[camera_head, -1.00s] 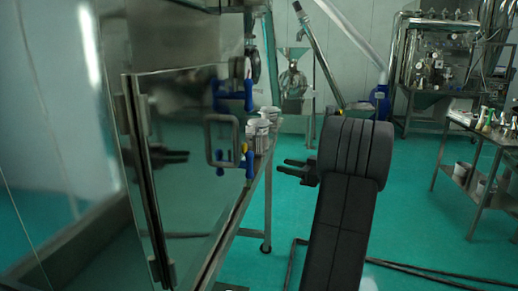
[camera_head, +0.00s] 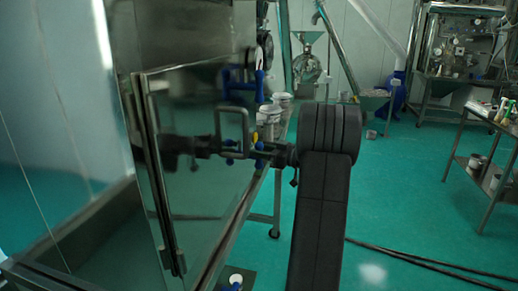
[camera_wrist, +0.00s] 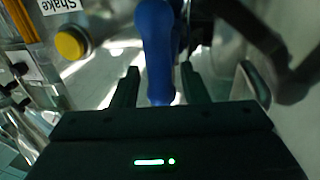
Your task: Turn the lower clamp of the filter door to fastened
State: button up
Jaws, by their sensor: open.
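The filter door (camera_head: 200,190) is a dark, reflective panel with a square grey handle (camera_head: 219,130). The lower clamp (camera_head: 259,146), with a blue handle and yellow parts, is at the door's right edge, partly covered by my gripper. My gripper (camera_head: 264,153) reaches it from the right. In the wrist view, the blue clamp handle (camera_wrist: 157,45) stands between the two open fingers (camera_wrist: 160,84). A gap shows on both sides of the handle, so the fingers are not closed on it. The upper blue clamp (camera_head: 260,85) sits above on the same edge.
Metal containers (camera_head: 269,118) stand just behind the door edge. The wrist view shows a yellow button (camera_wrist: 71,43) and an upside-down "Shake" label (camera_wrist: 60,6). A metal table (camera_head: 487,140) stands at right. Green floor (camera_head: 400,200) between is open, with dark cables across it.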

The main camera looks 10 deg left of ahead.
jog(key=shift+a, duration=0.3)
grip_shut()
